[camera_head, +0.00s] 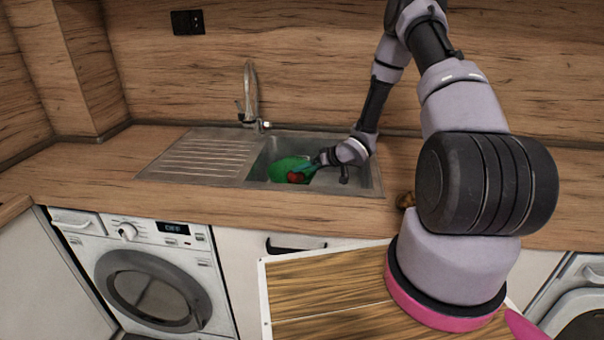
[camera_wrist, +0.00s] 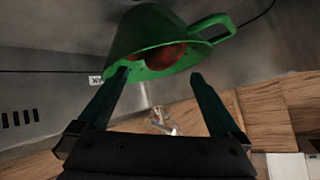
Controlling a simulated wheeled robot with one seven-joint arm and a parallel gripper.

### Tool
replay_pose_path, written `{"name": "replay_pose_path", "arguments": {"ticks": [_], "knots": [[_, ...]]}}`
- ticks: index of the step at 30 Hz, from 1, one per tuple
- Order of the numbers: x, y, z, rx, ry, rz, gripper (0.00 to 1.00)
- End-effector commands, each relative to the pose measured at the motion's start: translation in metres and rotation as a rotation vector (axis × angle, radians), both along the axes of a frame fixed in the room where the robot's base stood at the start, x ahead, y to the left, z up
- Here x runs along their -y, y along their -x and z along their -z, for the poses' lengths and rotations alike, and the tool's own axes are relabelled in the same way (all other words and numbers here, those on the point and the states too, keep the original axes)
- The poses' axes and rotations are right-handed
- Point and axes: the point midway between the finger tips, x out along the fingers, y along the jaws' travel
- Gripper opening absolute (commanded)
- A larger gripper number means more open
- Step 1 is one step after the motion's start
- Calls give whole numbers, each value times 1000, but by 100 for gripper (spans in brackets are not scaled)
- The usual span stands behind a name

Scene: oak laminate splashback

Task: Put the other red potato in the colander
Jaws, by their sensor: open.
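The green colander (camera_head: 283,168) sits in the sink basin, and it also shows at the top of the wrist view (camera_wrist: 137,37). A red potato (camera_head: 296,177) shows at the colander in the head view. In the wrist view red (camera_wrist: 172,57) shows inside the colander's rim; I cannot tell whether it is one potato or more. My gripper (camera_wrist: 161,76) is open, its two dark green fingers apart with nothing seen between them. It is close beside the colander; the head view does not show clearly whether they touch.
The steel sink (camera_head: 372,182) has a ribbed drainboard (camera_head: 205,155) on its left and a tap (camera_head: 251,95) behind. A brownish item (camera_head: 405,200) lies on the wooden counter right of the sink, partly hidden by my arm. The counter in front of the drainboard is clear.

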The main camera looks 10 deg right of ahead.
Motion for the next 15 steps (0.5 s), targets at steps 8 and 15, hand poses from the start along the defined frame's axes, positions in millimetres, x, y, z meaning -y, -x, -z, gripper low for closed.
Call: {"name": "replay_pose_path", "arguments": {"ticks": [8, 15], "knots": [[34, 34, -37, 2, -1, 1, 100], [47, 48, -50, 1, -2, -1, 100]]}}
